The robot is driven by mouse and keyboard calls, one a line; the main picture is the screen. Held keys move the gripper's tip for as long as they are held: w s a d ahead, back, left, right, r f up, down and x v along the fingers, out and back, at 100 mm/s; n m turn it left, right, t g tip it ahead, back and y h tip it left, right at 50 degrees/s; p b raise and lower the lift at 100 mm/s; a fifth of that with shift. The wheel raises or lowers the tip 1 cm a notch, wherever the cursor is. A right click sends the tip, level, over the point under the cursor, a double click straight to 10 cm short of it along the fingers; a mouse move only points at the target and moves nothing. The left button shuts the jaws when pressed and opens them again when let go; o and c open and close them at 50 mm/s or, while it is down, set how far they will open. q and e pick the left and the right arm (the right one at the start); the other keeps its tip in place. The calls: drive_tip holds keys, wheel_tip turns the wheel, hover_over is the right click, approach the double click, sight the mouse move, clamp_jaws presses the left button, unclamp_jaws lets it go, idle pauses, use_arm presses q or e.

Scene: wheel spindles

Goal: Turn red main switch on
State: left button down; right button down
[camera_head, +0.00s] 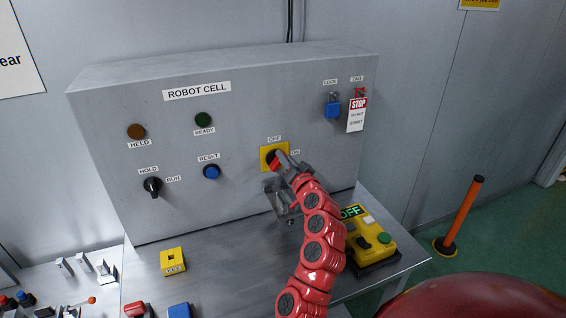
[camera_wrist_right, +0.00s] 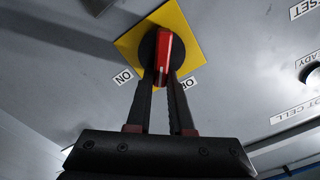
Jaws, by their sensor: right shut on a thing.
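The red main switch (camera_head: 275,165) has a red handle on a black round base over a yellow square plate (camera_head: 265,153), low on the grey panel. OFF is printed above it and ON to its right. My right gripper (camera_head: 280,158) reaches it from the lower right and hides part of it. In the right wrist view, my right gripper (camera_wrist_right: 164,82) has its two fingers closed on either side of the red handle (camera_wrist_right: 164,50). The handle there points between the ON and OFF labels. My left gripper is not in view.
A blue padlock (camera_head: 333,108) and a STOP tag (camera_head: 357,115) hang at the panel's upper right. A black HOLD/RUN knob (camera_head: 152,187) and a blue RESET button (camera_head: 211,172) are left. A yellow control box (camera_head: 371,240) reading OFF stands on the bench beside my arm.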

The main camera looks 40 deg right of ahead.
drive_tip(key=m, duration=0.3)
drive_tip(key=f+m, duration=0.1)
drive_tip(key=m, duration=0.2)
drive_tip(key=d+m, duration=0.1)
drive_tip(key=m, duration=0.3)
drive_tip(key=shift+s+f, duration=0.15)
drive_tip(key=shift+f, duration=0.25)
drive_tip(key=shift+m, duration=0.3)
drive_tip(key=c, duration=0.8)
unclamp_jaws()
drive_tip(key=shift+f, duration=0.1)
drive_tip(key=shift+b, duration=0.3)
